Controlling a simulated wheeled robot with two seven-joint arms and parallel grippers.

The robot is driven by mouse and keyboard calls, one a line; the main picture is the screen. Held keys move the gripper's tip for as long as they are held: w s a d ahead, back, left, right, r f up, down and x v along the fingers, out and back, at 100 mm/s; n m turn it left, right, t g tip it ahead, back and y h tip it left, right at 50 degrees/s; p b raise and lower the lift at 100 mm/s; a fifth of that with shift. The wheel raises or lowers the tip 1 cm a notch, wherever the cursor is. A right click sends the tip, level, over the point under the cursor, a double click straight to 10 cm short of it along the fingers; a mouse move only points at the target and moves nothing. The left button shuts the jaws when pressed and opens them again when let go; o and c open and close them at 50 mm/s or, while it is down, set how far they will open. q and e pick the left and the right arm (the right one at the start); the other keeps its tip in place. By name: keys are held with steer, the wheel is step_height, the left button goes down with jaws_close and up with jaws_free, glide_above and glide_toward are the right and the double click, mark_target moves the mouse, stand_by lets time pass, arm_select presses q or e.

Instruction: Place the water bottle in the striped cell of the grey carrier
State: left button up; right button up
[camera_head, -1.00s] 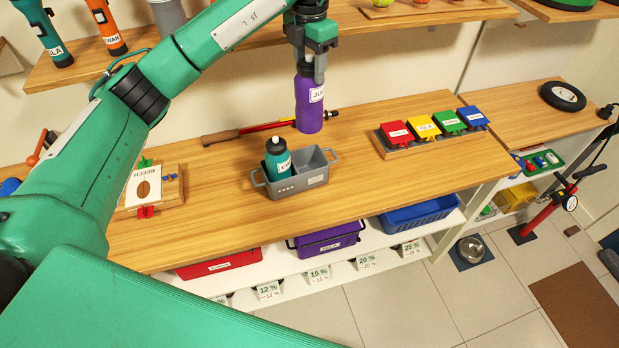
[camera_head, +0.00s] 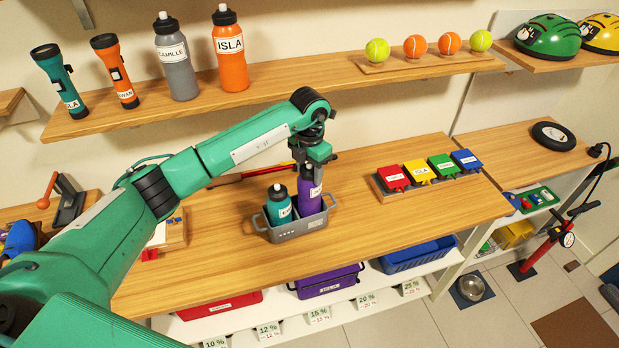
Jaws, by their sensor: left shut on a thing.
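The grey carrier (camera_head: 290,234) stands on the wooden counter with two cells. A teal water bottle (camera_head: 279,206) stands in its left cell. My left gripper (camera_head: 313,176) is shut on a purple water bottle (camera_head: 308,194) near its top. The purple bottle is upright or nearly so, with its lower part in the right cell behind the carrier's front wall. Whether its base touches the cell floor is hidden. The striped marking is not clear in this view. My right gripper is not in view.
On the upper shelf (camera_head: 290,88) stand a grey bottle (camera_head: 177,68), an orange bottle (camera_head: 230,58), two torches and several balls. Coloured tags on a rack (camera_head: 425,178) stand to the carrier's right. A long-handled tool (camera_head: 250,173) lies behind the carrier. The counter front is clear.

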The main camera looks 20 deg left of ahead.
arm_select(q)
step_height(320, 180, down, 4)
steer(key=shift+r+p, duration=0.1)
steer(key=shift+p, duration=0.55)
steer(key=shift+f, duration=0.3)
steer(key=o, duration=1.4)
steer(key=shift+c, duration=0.2)
steer(key=shift+r, duration=0.1)
steer(key=shift+r, duration=0.25)
step_height(320, 180, up, 11)
steer(key=b, duration=0.4)
steer(key=shift+f, duration=0.2)
steer(key=shift+r+b, duration=0.3)
steer(key=shift+r, duration=0.2)
